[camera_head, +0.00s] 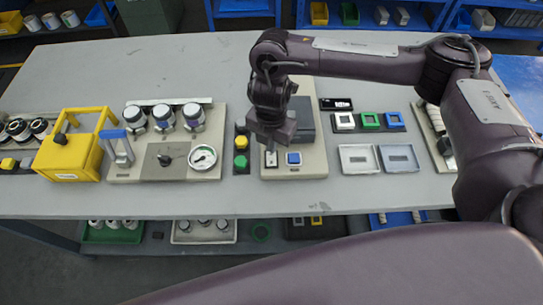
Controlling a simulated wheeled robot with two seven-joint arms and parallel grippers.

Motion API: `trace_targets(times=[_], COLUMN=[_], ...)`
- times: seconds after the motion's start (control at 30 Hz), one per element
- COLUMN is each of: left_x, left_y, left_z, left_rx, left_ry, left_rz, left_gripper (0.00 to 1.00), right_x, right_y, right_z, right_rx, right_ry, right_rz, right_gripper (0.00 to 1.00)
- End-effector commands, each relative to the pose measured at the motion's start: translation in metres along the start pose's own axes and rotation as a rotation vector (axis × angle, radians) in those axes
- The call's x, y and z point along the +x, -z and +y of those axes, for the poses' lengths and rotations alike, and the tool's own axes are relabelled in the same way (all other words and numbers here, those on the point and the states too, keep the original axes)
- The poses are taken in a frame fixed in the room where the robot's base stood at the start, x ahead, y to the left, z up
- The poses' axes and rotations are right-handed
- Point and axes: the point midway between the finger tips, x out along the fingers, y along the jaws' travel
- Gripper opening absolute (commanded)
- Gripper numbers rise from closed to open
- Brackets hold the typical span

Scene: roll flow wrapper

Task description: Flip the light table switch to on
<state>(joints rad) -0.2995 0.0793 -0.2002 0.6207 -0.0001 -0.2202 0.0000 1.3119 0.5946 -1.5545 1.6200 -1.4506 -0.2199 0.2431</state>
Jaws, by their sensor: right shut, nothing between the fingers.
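A beige device (316,168) with a dark grey block (304,118) on it stands in the middle of the table. On its front part are a small white switch (271,159) and a blue square button (294,158). I cannot tell the switch's position at this size. My right gripper (270,146) points down just above the switch, shut and empty. I cannot tell whether its tips touch the switch. Its wrist hides part of the device's left side. My left gripper is not in view.
Left of the device are green and yellow buttons (241,152), a panel with a gauge (203,157) and a yellow box (70,158). To the right are two trays (359,159) and small coloured blocks (370,120). The table's front strip (230,198) is clear.

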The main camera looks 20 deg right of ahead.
Motion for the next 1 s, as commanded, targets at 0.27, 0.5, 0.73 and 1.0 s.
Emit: trace_targets(times=[0.27, 0.5, 0.73, 1.0], left_x=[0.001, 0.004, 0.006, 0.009], left_y=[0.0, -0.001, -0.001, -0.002], left_z=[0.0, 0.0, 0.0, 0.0], left_rx=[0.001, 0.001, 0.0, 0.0], left_ry=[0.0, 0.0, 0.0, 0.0], left_rz=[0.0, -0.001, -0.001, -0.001], left_gripper=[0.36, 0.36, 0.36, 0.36], right_x=[0.002, 0.005, 0.009, 0.013], right_y=[0.0, 0.0, 0.0, 0.0], right_z=[0.0, 0.0, 0.0, 0.0], right_rx=[0.0, 0.0, 0.0, 0.0], right_ry=[0.0, 0.0, 0.0, 0.0], right_rz=[0.0, 0.0, 0.0, 0.0], right_gripper=[0.0, 0.0, 0.0, 0.0])
